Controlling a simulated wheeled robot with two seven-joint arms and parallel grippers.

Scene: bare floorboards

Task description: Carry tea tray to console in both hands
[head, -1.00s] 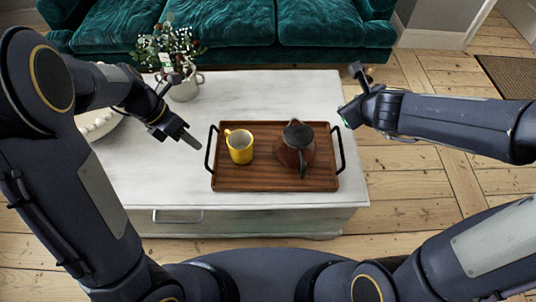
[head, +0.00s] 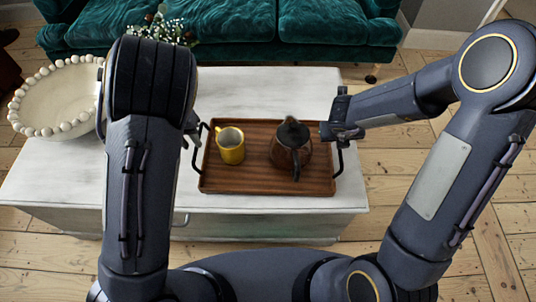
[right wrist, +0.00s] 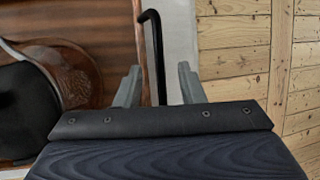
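The wooden tea tray (head: 258,181) lies flat on the white low table, with black handles at its left (head: 198,157) and right (head: 339,158) ends. A yellow mug (head: 231,147) and a dark brown teapot (head: 291,150) stand on it. My left gripper (head: 190,136) is beside the left handle, largely hidden by my left arm; its finger gap is unclear. My right gripper (head: 336,129) is at the right handle. In the right wrist view its fingers (right wrist: 158,86) are apart, with the black handle (right wrist: 154,45) between them. The teapot also shows there (right wrist: 62,75).
The white table (head: 270,93) has clear top around the tray. A beaded bowl (head: 62,92) is at its left and a flowering plant (head: 165,29) behind my left arm. A green sofa (head: 235,22) stands behind. Floorboards (head: 390,185) are open on the right.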

